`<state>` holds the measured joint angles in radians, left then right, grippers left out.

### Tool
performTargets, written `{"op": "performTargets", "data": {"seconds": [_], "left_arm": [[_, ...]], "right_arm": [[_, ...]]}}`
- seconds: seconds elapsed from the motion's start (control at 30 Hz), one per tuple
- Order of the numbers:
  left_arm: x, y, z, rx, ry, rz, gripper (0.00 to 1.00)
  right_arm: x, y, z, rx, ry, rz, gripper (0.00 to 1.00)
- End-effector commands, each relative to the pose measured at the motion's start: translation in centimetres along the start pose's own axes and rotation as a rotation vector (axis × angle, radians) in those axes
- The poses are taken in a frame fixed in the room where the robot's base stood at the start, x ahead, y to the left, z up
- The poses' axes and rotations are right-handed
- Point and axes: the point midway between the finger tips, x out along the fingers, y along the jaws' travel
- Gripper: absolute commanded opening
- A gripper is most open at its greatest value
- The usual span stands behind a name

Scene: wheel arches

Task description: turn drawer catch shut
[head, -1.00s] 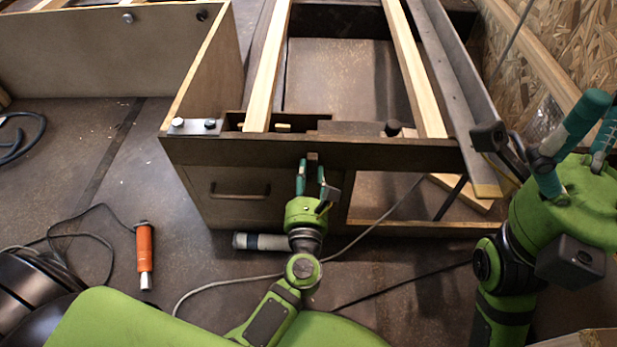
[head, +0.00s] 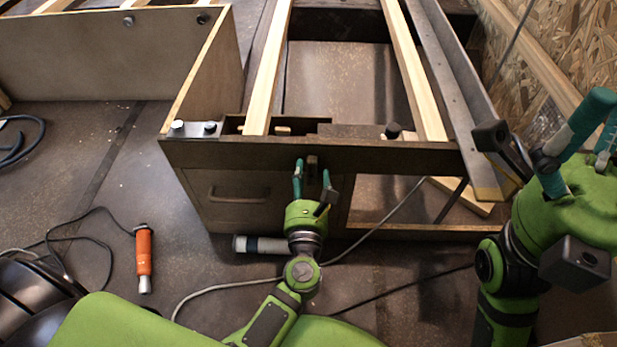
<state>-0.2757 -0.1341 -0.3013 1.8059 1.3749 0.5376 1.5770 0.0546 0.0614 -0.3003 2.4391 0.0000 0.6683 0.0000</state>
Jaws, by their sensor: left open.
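The drawer (head: 220,208) has a dark front with a bar handle (head: 238,195) and sits closed in the wooden cabinet under its top rail (head: 400,158). A small brown block, which looks like the catch (head: 312,164), stands upright on the rail's front face near the drawer's right top corner. My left gripper (head: 312,174) is open, with one teal finger on each side of the catch; whether either touches it I cannot tell. My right gripper (head: 596,122) points up at the right edge, its fingers apart and empty, partly cut off by the frame.
An orange-handled tool (head: 144,256) lies on the floor at left with its cable. A grey cylinder (head: 262,244) lies by the cabinet's foot. Pale wooden slats (head: 268,70) cross the cabinet top. A chipboard wall (head: 565,50) stands at right.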

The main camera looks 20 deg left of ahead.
Motion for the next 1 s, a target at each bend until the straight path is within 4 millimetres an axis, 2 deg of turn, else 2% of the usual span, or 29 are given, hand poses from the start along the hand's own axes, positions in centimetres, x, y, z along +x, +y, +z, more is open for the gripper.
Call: {"op": "performTargets", "data": {"seconds": [0.17,0.5,0.63,0.8,1.0], "left_arm": [[-1.2,0.1,-0.1,0.004,0.003,0.0,0.59],[-8.2,0.0,-0.2,0.003,0.004,-0.003,0.59],[-10.3,0.0,-0.1,0.001,0.002,-0.001,0.59],[-11.8,0.0,0.0,-0.001,0.001,0.0,0.59],[-12.0,0.0,0.0,-0.001,-0.001,0.0,0.59]], "right_arm": [[0.0,0.1,0.0,-0.001,0.001,0.002,1.0],[0.0,0.0,0.0,0.0,0.0,0.0,1.0],[0.0,0.0,0.0,0.0,0.0,0.0,1.0],[0.0,0.0,0.0,0.0,0.0,0.0,1.0],[0.0,0.0,0.0,0.0,0.0,0.0,1.0]]}}
